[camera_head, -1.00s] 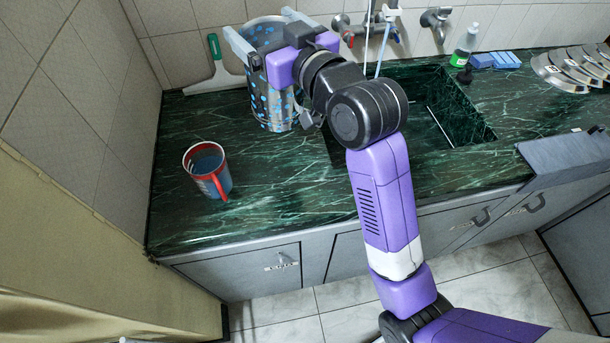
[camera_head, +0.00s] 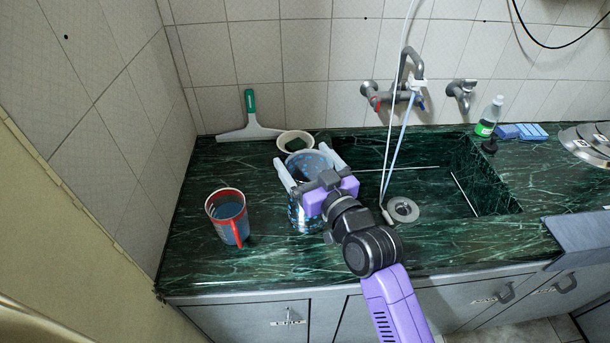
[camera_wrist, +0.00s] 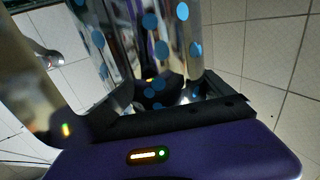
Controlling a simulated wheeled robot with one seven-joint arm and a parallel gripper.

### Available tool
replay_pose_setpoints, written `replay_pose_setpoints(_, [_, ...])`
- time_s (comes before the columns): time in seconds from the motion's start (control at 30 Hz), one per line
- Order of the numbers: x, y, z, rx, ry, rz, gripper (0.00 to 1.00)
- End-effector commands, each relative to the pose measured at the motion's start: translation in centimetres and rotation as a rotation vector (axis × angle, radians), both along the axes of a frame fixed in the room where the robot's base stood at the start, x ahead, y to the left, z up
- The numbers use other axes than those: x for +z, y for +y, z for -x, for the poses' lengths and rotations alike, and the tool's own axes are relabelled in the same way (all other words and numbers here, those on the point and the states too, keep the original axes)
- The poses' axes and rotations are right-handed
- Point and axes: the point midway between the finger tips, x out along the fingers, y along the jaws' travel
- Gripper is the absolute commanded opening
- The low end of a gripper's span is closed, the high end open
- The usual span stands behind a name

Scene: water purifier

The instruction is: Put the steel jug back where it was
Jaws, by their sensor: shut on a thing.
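The steel jug (camera_head: 301,216), shiny with blue dots, is upright at the left edge of the sink on the green counter. My gripper (camera_head: 309,166) is shut on it, with one pale finger on either side near its rim. My wrist covers part of the jug's right side. I cannot tell whether its base touches the counter. In the wrist view, the jug's dotted wall (camera_wrist: 150,45) fills the upper middle, close to the gripper.
A cream bowl (camera_head: 295,142) and a green-handled squeegee (camera_head: 250,125) are behind. The sink (camera_head: 430,190) is to the right, with hoses hanging over it. Counter between mug and jug is clear.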

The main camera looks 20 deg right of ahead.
Motion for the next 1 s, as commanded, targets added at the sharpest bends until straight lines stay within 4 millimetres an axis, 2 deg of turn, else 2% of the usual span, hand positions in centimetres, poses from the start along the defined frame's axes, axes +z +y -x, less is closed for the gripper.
replay_pose_setpoints(0.13, [-0.9, 0.0, 0.0, 0.0, -0.003, 0.001, 0.18])
replay_pose_setpoints(0.4, [-4.5, 0.0, 0.0, -0.001, -0.003, 0.001, 0.18])
replay_pose_setpoints(0.87, [-5.1, 0.0, 0.0, -0.001, -0.005, 0.001, 0.18])
replay_pose_setpoints(0.9, [-5.0, 0.0, 0.0, -0.001, -0.002, 0.001, 0.98])
replay_pose_setpoints(1.0, [-5.0, 0.0, 0.0, -0.001, -0.002, 0.001, 1.0])
